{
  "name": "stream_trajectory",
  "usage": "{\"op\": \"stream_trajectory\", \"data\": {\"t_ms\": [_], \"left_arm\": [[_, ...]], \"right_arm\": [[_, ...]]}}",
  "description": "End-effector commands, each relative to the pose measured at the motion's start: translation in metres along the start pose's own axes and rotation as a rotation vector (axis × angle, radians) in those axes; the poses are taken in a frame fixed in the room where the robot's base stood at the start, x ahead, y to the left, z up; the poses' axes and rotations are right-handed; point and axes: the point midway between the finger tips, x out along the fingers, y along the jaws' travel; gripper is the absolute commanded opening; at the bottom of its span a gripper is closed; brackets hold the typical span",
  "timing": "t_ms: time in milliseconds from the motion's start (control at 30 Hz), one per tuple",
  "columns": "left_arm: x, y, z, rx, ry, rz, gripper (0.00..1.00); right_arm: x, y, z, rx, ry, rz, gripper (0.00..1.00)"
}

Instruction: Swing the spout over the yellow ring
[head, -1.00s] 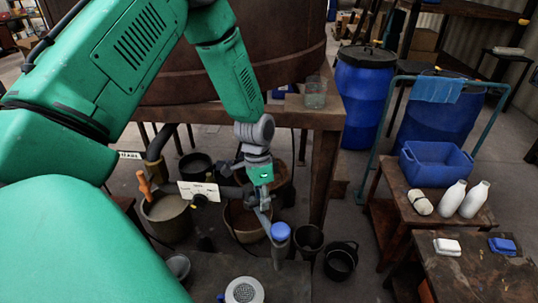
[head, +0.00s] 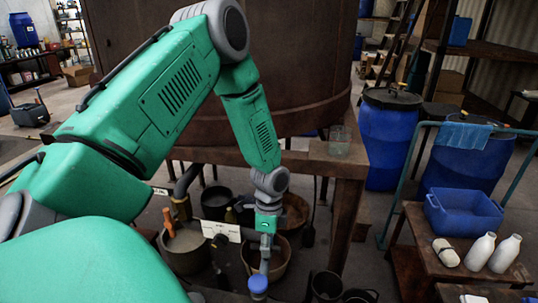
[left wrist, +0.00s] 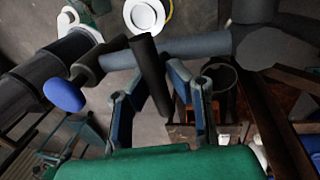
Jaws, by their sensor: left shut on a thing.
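My left gripper (head: 264,232) points down beside the big brown vat. In the left wrist view, its fingers (left wrist: 163,97) are shut on a dark upright handle (left wrist: 148,75). The handle stands on a grey pipe, which looks like the spout (left wrist: 190,48). The spout's outer end carries a blue cap (left wrist: 62,95), also at the bottom of the head view (head: 258,284). A yellow ring (left wrist: 170,14) shows partly at the top of the left wrist view, around or beside a white disc. The spout end is apart from the ring in that picture. My right gripper is not in view.
Several buckets, one of them grey (head: 187,248), stand under the vat (head: 300,60). A white tag (head: 221,231) is left of the gripper. A brown stand with a glass (head: 340,141) is at its right. Blue barrels (head: 390,140) and a side table with a blue tub (head: 464,213) stand farther right.

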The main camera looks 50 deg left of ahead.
Motion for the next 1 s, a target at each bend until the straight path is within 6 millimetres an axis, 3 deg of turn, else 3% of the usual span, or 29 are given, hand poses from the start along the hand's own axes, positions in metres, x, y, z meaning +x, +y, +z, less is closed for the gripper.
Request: {"op": "stream_trajectory", "data": {"t_ms": [267,300,367,767,1000], "left_arm": [[0.004,0.005,0.003,-0.003,-0.007,0.015,0.00],[0.004,0.005,0.003,-0.003,-0.007,0.016,0.17],[0.004,0.005,0.003,-0.003,-0.007,0.016,0.37],[-0.004,0.001,0.002,-0.002,-0.001,0.004,0.37],[-0.047,-0.001,0.001,-0.002,0.002,0.001,0.37]], "right_arm": [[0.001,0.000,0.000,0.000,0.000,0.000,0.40],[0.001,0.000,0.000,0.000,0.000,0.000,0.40],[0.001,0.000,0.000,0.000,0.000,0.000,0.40],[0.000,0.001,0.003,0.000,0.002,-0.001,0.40],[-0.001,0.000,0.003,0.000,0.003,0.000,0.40]]}}
